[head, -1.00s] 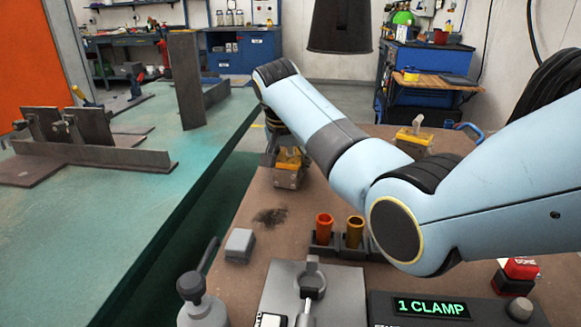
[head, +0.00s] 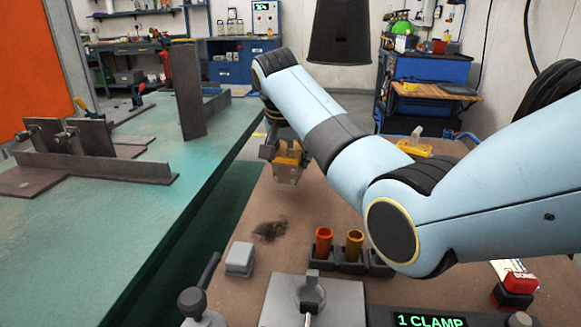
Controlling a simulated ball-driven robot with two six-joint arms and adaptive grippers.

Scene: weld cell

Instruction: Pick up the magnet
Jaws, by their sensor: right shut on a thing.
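A yellow and grey block-shaped magnet (head: 285,166) hangs in my right gripper (head: 284,150), over the far left part of the brown bench. The right gripper is shut on its upper part, and my forearm hides part of the gripper. The magnet appears a little above the bench top. Another yellow piece with a pale upright handle (head: 414,147) rests farther right on the bench, apart from the gripper. My left gripper is out of view.
The green welding table (head: 120,230) with upright steel plates is at left.

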